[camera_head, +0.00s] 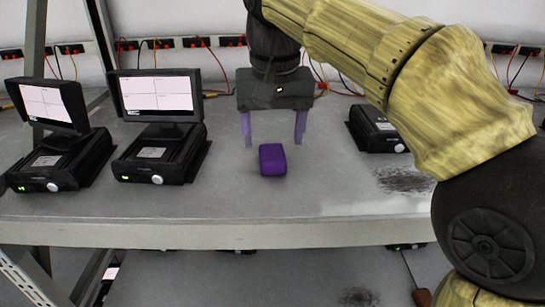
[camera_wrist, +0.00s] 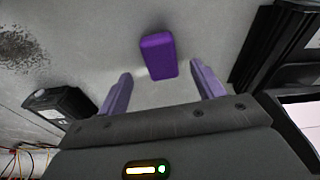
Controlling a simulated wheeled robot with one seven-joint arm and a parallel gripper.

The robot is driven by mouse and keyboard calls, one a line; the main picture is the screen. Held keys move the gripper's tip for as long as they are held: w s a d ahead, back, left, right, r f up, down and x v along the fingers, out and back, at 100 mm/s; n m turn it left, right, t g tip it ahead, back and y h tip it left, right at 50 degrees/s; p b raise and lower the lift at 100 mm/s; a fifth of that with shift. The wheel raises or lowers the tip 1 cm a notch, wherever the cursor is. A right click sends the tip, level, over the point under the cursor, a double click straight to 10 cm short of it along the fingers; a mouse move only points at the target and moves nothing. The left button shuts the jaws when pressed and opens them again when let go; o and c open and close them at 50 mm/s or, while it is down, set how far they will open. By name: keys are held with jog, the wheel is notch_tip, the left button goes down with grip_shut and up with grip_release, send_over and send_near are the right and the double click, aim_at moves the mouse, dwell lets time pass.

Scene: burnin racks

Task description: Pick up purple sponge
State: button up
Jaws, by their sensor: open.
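The purple sponge (camera_head: 272,160) lies on the grey shelf top near its front middle. It also shows in the wrist view (camera_wrist: 158,55), at the upper middle, beyond and roughly between the fingertips. My gripper (camera_head: 273,143) is open and empty, its two purple fingers pointing down just behind the sponge in the head view. In the wrist view its fingers (camera_wrist: 163,78) are spread wider than the sponge and do not appear to touch it. Nothing hides the sponge.
Two black devices with monitors, one at far left (camera_head: 62,158) and one at left (camera_head: 160,155), stand on the shelf (camera_head: 230,205). Another black box (camera_head: 378,130) stands at the right behind my arm. Red sockets and cables line the back wall. The shelf around the sponge is clear.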

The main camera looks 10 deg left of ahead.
aim_at(273, 152)
jog(key=shift+w+a+f+p, duration=0.15)
jog(key=shift+f+p, duration=0.1)
jog(key=shift+f, duration=0.8)
jog(key=shift+w+f+p, duration=0.15)
jog(key=shift+f+p, duration=0.1)
jog(key=shift+f, duration=0.75)
jog(key=c, duration=1.1)
jog(key=shift+o, duration=0.2)
jog(key=shift+r, duration=0.15)
notch_tip(273, 152, up, 10)
